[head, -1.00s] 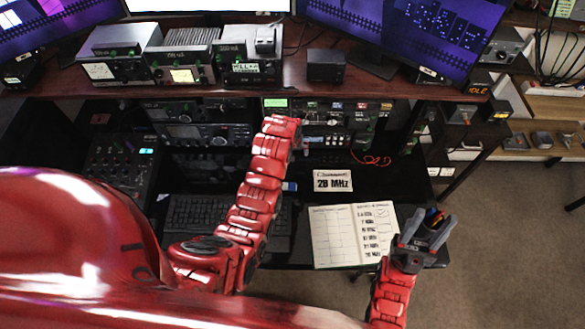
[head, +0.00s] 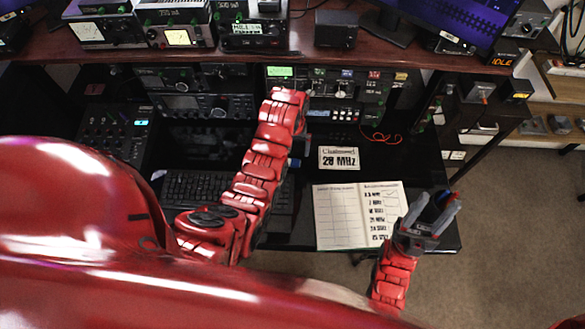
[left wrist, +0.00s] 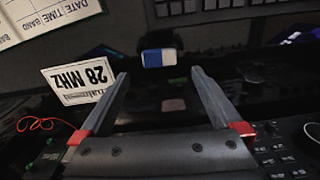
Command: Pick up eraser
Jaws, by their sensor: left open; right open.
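A blue and white eraser (left wrist: 159,58) lies on the dark desk in the left wrist view, beyond and between my left fingertips. In the head view only a small blue bit of it (head: 293,162) shows beside my left arm. My left gripper (left wrist: 160,72) is open and empty, its fingers apart and not touching the eraser. In the head view my left arm reaches over the desk and hides its fingers. My right gripper (head: 432,214) is open near the desk's front right corner, by a dark pen cup (head: 438,203); contact cannot be told.
A 28 MHz card (head: 339,158) and an open notebook (head: 355,215) lie right of my left arm. A keyboard (head: 200,188) lies left of it. Radios (head: 335,95) line the back under a wooden shelf (head: 400,48). A red cord (head: 380,137) lies at the right.

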